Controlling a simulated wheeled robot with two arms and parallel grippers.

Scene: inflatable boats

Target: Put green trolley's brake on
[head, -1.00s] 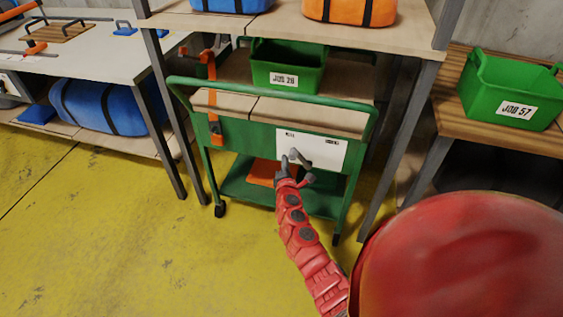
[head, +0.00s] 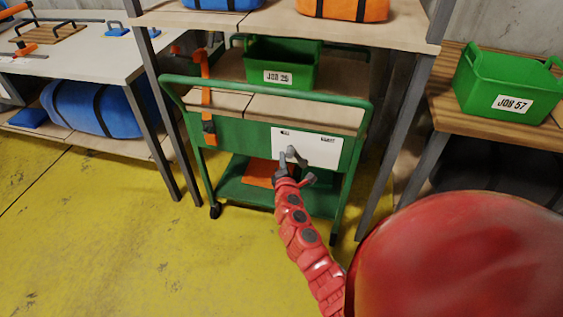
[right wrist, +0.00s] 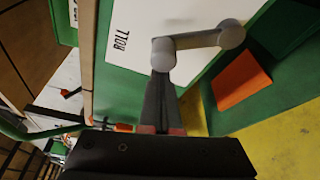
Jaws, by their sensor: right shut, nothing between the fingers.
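The green trolley (head: 228,133) stands under a shelf. A white panel (head: 318,148) on its near side carries two small labels and a grey brake lever (head: 298,157). In the right wrist view, the lever (right wrist: 198,40) lies across the panel (right wrist: 135,50), near a label that reads ROLL. The other label is too small to read. My right gripper (head: 287,170) is at the panel. Its fingers (right wrist: 160,85) are shut and empty, with the tips at one rounded end of the lever, seemingly touching it. My left gripper is out of view.
Shelf legs (head: 396,150) flank the trolley. Yellow floor (head: 110,240) is clear in front.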

